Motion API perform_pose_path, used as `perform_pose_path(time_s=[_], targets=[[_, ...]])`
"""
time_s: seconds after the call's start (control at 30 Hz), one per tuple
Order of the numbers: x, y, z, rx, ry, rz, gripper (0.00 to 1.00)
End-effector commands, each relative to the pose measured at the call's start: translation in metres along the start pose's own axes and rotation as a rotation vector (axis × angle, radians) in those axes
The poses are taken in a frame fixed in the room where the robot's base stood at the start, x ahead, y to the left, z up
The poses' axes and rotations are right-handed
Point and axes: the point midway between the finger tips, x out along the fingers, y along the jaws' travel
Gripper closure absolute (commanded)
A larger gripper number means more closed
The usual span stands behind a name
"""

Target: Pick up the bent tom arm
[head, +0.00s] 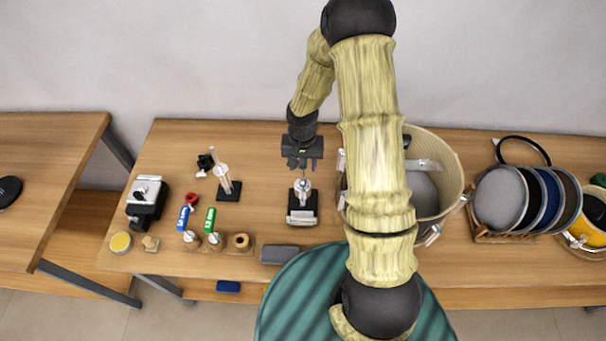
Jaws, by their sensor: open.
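My gripper (302,163) hangs over the middle of the table with its jaws apart and nothing seen between them. Just below it in the picture, a small metal rod piece (302,187) stands up from a black and silver block (301,217); whether the fingers are around it or above it I cannot tell. To the left, a pale rod (223,177) with a black knob (205,162) leans over a black base (229,191). Which of these pieces is the bent tom arm is too small to tell for sure.
A cream drum (446,165) stands right of my gripper, partly behind my arm. A rack of round pads (500,200) is further right. At left are a black and silver clamp (147,202), blue (184,218) and green (209,221) tagged pieces and a yellow tin (121,242).

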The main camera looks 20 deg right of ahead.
Motion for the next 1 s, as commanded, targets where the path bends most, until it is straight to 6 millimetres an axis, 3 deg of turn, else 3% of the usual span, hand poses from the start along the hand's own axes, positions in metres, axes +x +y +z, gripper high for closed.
perform_pose_path(time_s=[0.3,0.8,0.83,1.0], targets=[[0.028,0.001,0.002,-0.001,0.0,0.0,0.53],[0.028,0.001,0.001,-0.001,0.0,0.0,0.53],[0.028,0.001,0.001,-0.001,0.0,0.0,0.55],[0.028,0.001,0.001,-0.001,0.0,0.0,0.88]])
